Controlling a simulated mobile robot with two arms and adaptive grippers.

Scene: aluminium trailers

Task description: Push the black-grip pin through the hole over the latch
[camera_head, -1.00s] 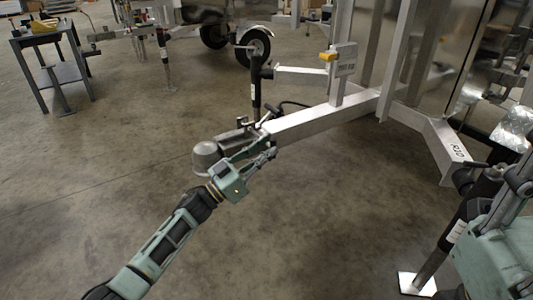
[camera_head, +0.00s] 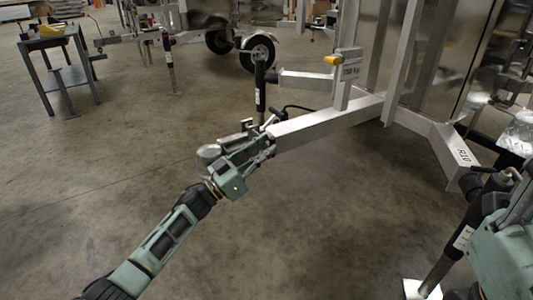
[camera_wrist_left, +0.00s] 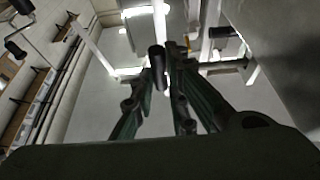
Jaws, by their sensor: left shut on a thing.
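My left gripper (camera_head: 264,148) is at the near side of the trailer's drawbar end, beside the coupler (camera_head: 209,152), and hides part of it. In the left wrist view my left gripper (camera_wrist_left: 167,68) is shut on a black cylindrical grip (camera_wrist_left: 157,66), which I take for the pin's grip. The pin's shaft cannot be made out. The latch and its hole are too small or hidden behind the gripper to tell apart. My right arm shows at the right edge of the head view; its fingers cannot be made out clearly.
The drawbar (camera_head: 325,125) runs back to the trailer frame. A black jack leg (camera_head: 260,88) stands just behind the coupler. Another jack leg (camera_head: 463,238) stands beside my right arm. A grey table (camera_head: 58,68) is far left. The floor around the coupler is clear.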

